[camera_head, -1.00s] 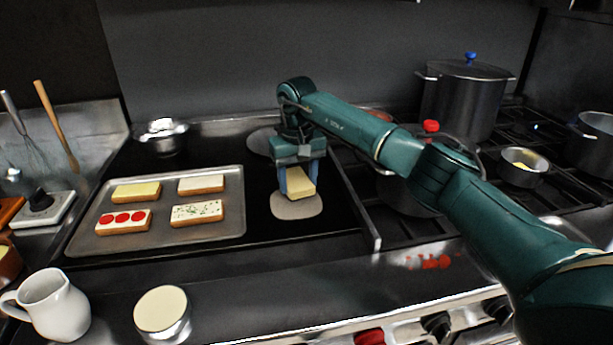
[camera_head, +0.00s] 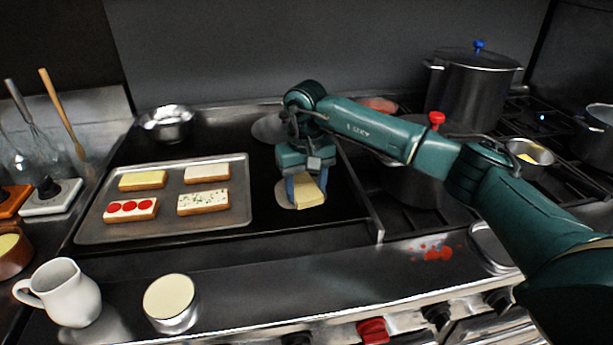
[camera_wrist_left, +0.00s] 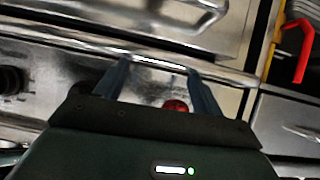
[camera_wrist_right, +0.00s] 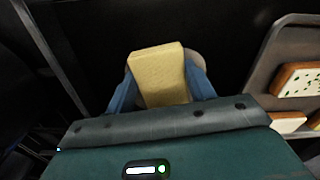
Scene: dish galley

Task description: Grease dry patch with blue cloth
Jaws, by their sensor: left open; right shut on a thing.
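My right gripper (camera_head: 307,187) is shut on a pale yellow, block-like pad (camera_head: 310,195). It holds the pad low over a pale round patch (camera_head: 284,194) on the black griddle (camera_head: 255,222). The pad hides the patch's right part; whether it touches the griddle I cannot tell. In the right wrist view the pad (camera_wrist_right: 158,72) sits between the blue fingers. A second pale patch (camera_head: 266,129) lies farther back, partly behind my arm. I see no blue cloth; the held pad looks yellow. My left gripper (camera_wrist_left: 158,82) is open and empty, facing the metal stove front.
A tray (camera_head: 240,212) with several topped bread slices lies left of the patch. A bowl (camera_head: 167,124) stands behind it. A white jug (camera_head: 70,293) and cream-topped tin (camera_head: 170,305) stand in front. Red splashes (camera_head: 436,253) mark the front ledge. Pots (camera_head: 466,90) stand right.

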